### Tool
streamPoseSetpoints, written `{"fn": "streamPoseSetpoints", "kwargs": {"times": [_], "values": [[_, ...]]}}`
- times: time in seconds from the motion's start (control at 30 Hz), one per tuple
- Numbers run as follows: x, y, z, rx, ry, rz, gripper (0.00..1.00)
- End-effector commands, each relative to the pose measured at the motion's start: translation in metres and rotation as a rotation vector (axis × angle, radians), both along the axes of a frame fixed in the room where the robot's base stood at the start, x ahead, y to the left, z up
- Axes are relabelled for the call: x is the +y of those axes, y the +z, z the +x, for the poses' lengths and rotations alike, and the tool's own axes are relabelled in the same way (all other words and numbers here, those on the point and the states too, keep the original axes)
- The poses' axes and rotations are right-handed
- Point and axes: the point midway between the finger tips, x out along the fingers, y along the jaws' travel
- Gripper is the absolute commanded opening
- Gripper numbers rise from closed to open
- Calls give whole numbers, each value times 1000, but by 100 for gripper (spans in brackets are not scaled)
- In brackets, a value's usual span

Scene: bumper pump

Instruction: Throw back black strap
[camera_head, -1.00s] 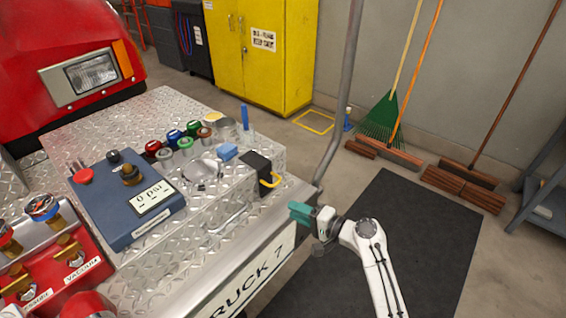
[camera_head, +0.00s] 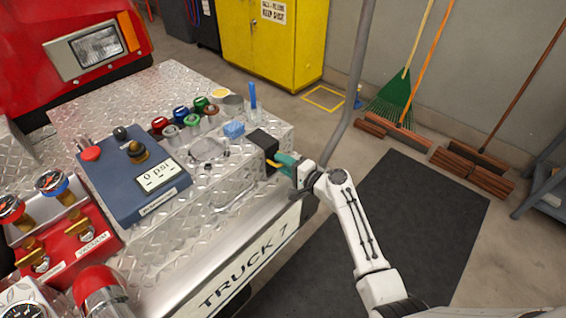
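The black strap (camera_head: 262,141) lies over the right end of the diamond-plate bumper deck and hangs down its edge. A yellow loop (camera_head: 272,164) shows at its hanging end, partly covered by my gripper. My gripper (camera_head: 282,163) has teal fingers and is right at this loop, in front of the deck's right edge. The fingers overlap the loop in the picture, but whether they are closed on it is too small to tell.
A blue block (camera_head: 234,130), a blue upright marker (camera_head: 253,96) and several coloured caps stand left of the strap. The blue control box (camera_head: 130,185) is farther left. A grey pole (camera_head: 349,85) rises behind my arm. The dark floor mat (camera_head: 425,205) is clear.

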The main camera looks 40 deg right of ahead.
Motion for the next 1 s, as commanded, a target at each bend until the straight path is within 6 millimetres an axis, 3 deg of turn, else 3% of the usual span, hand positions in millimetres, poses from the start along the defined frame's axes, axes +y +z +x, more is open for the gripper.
{"fn": "streamPoseSetpoints", "kwargs": {"times": [0.3, 0.6, 1.0], "values": [[0, 0, 2, 0, 0, 0, 29], [0, 0, 2, 0, 0, 0, 1], [0, -1, 2, 1, 0, 0, 0]]}}
